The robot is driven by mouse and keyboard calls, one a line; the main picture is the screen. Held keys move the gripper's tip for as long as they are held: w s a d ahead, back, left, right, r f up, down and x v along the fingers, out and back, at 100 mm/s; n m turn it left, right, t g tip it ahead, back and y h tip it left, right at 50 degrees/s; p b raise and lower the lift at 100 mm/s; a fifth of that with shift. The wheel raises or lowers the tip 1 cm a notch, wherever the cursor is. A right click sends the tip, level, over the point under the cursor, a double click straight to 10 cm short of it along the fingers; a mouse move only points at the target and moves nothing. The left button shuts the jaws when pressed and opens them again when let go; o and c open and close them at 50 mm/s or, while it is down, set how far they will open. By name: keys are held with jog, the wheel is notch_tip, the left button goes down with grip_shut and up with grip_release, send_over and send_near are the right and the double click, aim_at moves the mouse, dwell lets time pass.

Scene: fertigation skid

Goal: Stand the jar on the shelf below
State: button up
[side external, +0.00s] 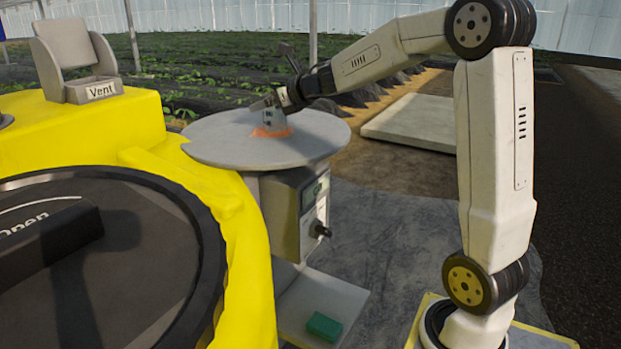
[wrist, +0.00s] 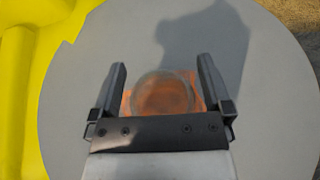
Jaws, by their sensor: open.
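The jar (wrist: 163,92), a round see-through vessel with an orange tint, stands on an orange patch (side external: 271,132) on the round grey tabletop. My gripper (wrist: 162,66) is open, with one finger to the left and one to the right of the jar and a gap on each side. In the side view my gripper (side external: 268,110) is low over the tabletop and largely hides the jar. The near part of the jar is hidden by the gripper body in the wrist view. The lower shelf (side external: 345,297) is a pale grey plate beneath the tabletop.
A green block (side external: 324,326) lies on the lower shelf near its front. A grey control box (side external: 312,205) with a dark knob (side external: 321,229) sits under the round tabletop (side external: 220,150). A yellow tank (side external: 245,240) with a dark lid stands at the left.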

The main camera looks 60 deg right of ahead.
aim_at(287, 133)
jog(key=v, duration=1.2)
dwell(0.7)
jog(key=shift+f+x, duration=0.25)
jog(key=shift+x, duration=3.15)
jog(key=shift+x, duration=2.6)
jog(key=shift+r, duration=0.15)
